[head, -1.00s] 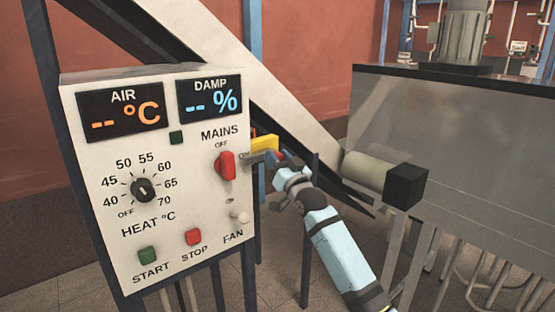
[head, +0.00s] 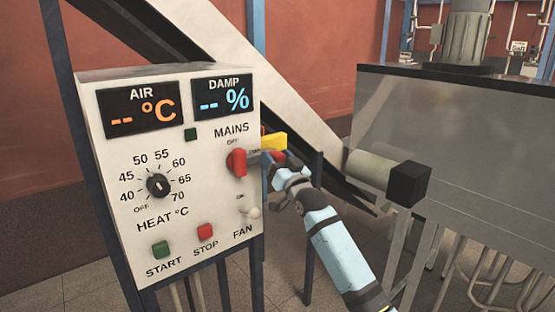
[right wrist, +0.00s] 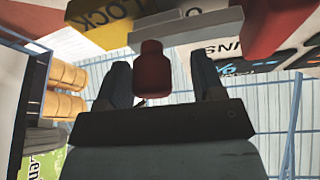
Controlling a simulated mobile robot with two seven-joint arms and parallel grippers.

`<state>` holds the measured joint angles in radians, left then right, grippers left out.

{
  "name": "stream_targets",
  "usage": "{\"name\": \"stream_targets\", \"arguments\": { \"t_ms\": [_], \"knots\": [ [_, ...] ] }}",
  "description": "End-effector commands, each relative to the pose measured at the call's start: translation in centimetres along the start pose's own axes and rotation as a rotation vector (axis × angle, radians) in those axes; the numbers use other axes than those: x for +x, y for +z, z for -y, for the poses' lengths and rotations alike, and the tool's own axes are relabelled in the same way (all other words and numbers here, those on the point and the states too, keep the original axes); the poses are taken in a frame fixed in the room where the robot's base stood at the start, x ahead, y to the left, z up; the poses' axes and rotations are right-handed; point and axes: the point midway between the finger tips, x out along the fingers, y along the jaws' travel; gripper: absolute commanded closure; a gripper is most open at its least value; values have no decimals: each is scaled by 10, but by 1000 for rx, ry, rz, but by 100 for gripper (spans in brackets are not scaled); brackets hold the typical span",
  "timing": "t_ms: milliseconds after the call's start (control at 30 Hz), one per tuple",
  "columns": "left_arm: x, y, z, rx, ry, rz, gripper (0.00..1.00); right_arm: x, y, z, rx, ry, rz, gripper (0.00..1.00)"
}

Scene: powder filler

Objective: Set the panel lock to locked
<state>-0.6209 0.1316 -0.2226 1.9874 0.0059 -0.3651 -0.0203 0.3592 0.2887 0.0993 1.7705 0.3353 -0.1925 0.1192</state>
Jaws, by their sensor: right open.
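The panel lock shows in the right wrist view as a yellow plate (right wrist: 100,32) with "LOCK" lettering, and a red knob (right wrist: 152,70) beside a pale grey bar (right wrist: 185,28). In the head view the yellow plate (head: 275,141) juts from the control panel's right side. My right gripper (head: 274,166) is at that side, just below the plate. Its jaws are open, with one finger on each side of the red knob in the right wrist view, with gaps showing. The lock's markings for its setting cannot be read. My left gripper is not in view.
The white control panel (head: 215,195) carries a red MAINS switch (head: 236,162), a HEAT dial (head: 158,185), a FAN toggle and START and STOP buttons. A grey machine body (head: 460,150) with a protruding cylinder (head: 372,170) is at right.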

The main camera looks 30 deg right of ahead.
Motion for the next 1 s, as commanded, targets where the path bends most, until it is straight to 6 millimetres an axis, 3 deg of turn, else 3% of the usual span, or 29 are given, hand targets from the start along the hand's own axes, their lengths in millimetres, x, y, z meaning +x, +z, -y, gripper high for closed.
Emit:
{"name": "stream_targets", "arguments": {
  "t_ms": [267, 700, 1000],
  "knots": [
    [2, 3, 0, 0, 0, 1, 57, -8, 1, -1, -1, 1, -1, 38],
    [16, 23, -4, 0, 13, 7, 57, -101, 3, 0, -2, 0, 1, 38],
    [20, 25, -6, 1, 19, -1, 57, -136, 0, 1, -1, -1, -1, 38]
  ]
}}
